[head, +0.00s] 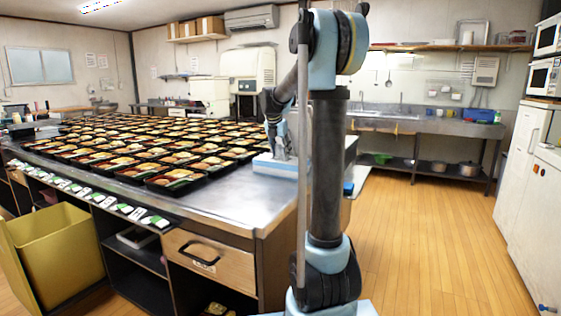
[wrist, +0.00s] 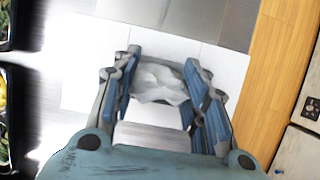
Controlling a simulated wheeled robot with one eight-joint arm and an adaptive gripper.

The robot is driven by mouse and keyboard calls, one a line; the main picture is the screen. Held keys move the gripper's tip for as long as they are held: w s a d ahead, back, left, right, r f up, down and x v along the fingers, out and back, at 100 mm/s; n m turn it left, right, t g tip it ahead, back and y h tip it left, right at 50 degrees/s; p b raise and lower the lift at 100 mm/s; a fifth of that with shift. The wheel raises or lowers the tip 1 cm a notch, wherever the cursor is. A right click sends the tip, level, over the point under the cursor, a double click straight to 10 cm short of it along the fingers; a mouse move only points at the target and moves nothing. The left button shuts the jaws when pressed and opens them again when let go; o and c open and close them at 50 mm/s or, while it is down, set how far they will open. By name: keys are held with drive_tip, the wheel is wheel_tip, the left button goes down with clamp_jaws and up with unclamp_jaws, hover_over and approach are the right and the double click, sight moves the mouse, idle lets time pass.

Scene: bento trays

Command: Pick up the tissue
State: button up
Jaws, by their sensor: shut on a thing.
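The tissue (wrist: 160,82) is white and crumpled, and in the wrist view it lies between the two fingers of my gripper (wrist: 158,88). My gripper is shut on it, with the fingers still a tissue's bulk apart. In the head view my gripper (head: 283,155) points down over a white and light-blue box (head: 272,167) near the right end of the counter. The tissue cannot be made out in the head view. I cannot tell whether the tissue is clear of the white surface (wrist: 92,85) under it in the wrist view.
The steel counter (head: 222,196) holds many filled bento trays (head: 175,180) to the left of my gripper. A yellow bin (head: 62,255) stands at the counter's front left. Wooden floor (head: 440,240) lies open on the right, up to white cabinets (head: 520,165).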

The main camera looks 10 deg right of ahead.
drive_tip(key=shift+s+a+r, duration=0.15)
drive_tip(key=shift+r, duration=0.3)
drive_tip(key=r, duration=0.6)
drive_tip(key=shift+s+a+r, duration=0.15)
drive_tip(key=shift+s+a, duration=0.05)
drive_tip(key=shift+s, duration=0.05)
drive_tip(key=s+a, duration=1.1)
drive_tip(key=s, duration=0.4)
drive_tip(key=shift+s, duration=0.15)
drive_tip(key=shift+c, duration=0.3)
drive_tip(key=shift+c, duration=0.7)
